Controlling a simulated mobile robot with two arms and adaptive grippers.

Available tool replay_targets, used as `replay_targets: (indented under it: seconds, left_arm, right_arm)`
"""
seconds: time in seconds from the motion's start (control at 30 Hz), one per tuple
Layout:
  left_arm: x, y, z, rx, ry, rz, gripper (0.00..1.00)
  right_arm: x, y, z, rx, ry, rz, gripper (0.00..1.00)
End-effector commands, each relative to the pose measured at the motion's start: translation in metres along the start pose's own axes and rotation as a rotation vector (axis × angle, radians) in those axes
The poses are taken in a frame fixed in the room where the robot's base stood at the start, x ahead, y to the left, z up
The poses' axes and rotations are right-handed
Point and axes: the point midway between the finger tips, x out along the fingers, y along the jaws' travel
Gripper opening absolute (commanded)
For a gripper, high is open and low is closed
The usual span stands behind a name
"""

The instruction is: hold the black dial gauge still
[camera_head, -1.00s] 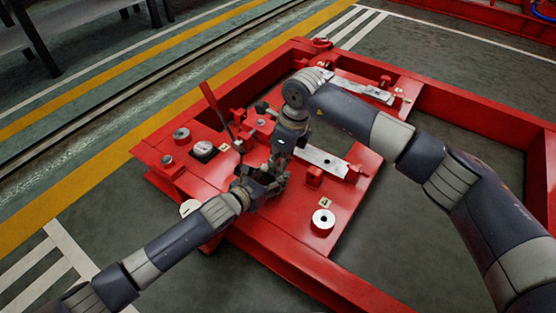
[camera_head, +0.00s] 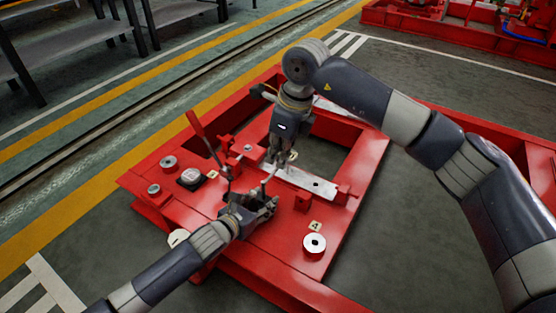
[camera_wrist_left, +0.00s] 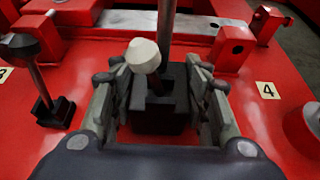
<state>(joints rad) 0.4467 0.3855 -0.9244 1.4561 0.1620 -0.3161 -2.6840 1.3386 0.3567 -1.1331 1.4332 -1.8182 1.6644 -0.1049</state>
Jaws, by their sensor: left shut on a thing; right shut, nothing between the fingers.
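In the left wrist view, the black dial gauge (camera_wrist_left: 158,112) shows as a black block with an upright rod and a pale cone-shaped tip. Its dial face cannot be made out. It stands upright on the red plate. My left gripper (camera_head: 264,203) is shut on the block, one finger on each side; the fingers also show in the left wrist view (camera_wrist_left: 160,82). In the head view the gripper hides most of the gauge. My right gripper (camera_head: 281,164) points down, shut and empty, beyond the left gripper and apart from it, near a pale metal strip (camera_head: 305,182).
A tilted red-handled lever (camera_head: 195,125) rises left of my grippers. A black square block with a round pale top (camera_head: 190,178) sits farther left. A white-topped disc (camera_head: 314,243) lies near the number 4 label (camera_head: 315,226). The red frame (camera_head: 365,185) has an open gap behind the strip.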

Motion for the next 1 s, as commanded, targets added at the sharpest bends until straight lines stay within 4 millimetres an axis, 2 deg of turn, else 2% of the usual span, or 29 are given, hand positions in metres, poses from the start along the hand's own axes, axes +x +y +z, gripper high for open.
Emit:
replay_targets:
  seconds: [0.23,0.27,0.33,0.37,0.77,0.87,1.0]
  left_arm:
    - [0.000,0.000,0.000,0.000,0.001,0.000,0.00]
    - [0.000,0.000,0.000,0.000,0.001,0.000,0.47]
    - [0.000,0.000,0.000,0.000,0.001,0.000,0.63]
    - [0.000,0.000,0.000,0.000,0.001,0.000,0.66]
    - [-0.003,0.000,0.000,0.001,0.000,0.000,0.66]
    - [-0.011,0.001,-0.001,0.000,0.001,0.000,0.66]
    - [-0.032,0.000,-0.001,0.002,0.001,-0.001,0.66]
  right_arm:
    - [0.000,0.000,0.000,0.000,0.000,0.000,0.00]
    - [0.000,0.000,0.000,0.000,0.000,0.000,0.00]
    - [0.000,0.000,0.000,0.000,0.000,0.000,0.00]
    - [0.000,0.000,0.000,0.000,0.000,0.000,0.00]
    - [0.000,0.000,0.000,0.000,0.000,0.000,0.00]
    - [0.000,0.000,0.000,0.000,0.000,0.000,0.00]
    - [0.000,0.000,0.000,0.000,0.000,0.000,0.00]
